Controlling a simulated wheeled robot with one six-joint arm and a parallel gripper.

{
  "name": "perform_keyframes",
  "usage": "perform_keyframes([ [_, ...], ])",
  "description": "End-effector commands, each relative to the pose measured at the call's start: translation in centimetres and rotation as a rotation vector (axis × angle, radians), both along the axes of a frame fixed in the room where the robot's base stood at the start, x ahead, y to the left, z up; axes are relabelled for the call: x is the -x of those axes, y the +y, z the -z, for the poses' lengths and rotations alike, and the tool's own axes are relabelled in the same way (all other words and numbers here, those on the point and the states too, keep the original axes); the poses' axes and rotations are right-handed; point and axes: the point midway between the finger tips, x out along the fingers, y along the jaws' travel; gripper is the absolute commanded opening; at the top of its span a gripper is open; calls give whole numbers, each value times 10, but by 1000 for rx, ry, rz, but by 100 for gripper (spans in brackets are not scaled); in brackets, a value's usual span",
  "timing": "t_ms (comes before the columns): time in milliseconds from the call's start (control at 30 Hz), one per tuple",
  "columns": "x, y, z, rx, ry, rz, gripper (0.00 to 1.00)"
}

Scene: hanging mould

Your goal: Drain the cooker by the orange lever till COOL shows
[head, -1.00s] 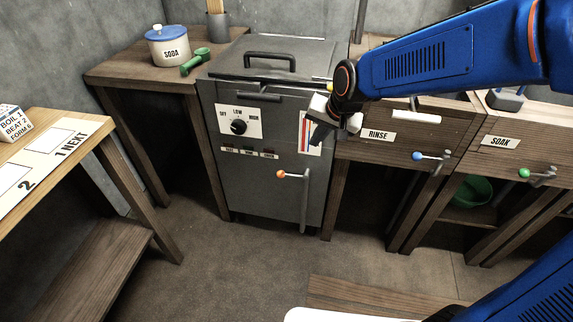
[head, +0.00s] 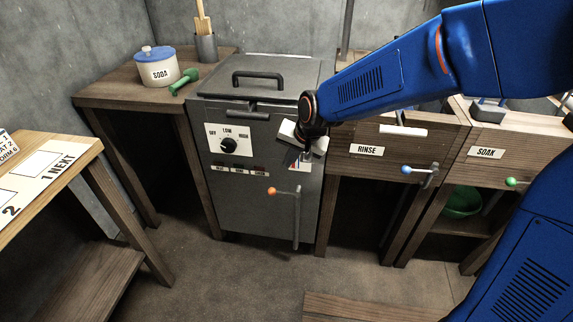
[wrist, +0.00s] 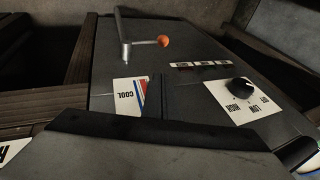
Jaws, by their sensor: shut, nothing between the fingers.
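The grey cooker (head: 230,185) stands at the centre of the head view with its lid down. Its orange lever (head: 272,191) sticks out to the left of a vertical drain pipe on the lower front; its orange knob (wrist: 163,41) also shows in the wrist view. My gripper (head: 298,155) is shut and empty in front of the cooker's upper right, above the lever and apart from it. It partly covers the gauge in the head view. In the wrist view the gauge (wrist: 130,93) shows the word COOL beside a striped scale; I cannot read its pointer.
The dial (head: 228,145) and small labelled lamps sit on the cooker's front. Right are the RINSE tub (head: 340,135) with a blue lever (head: 406,170) and the SOAK tub (head: 520,140). A sign table (head: 60,190) stands at left. The floor before the cooker is clear.

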Motion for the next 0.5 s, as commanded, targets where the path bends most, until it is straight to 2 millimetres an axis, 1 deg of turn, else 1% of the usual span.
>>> perform_keyframes([
  [33,-2,2,8,1,3,1,0],
  [100,-6,6,18,2,4,1,0],
  [500,-25,25,73,2,2,0,0],
])
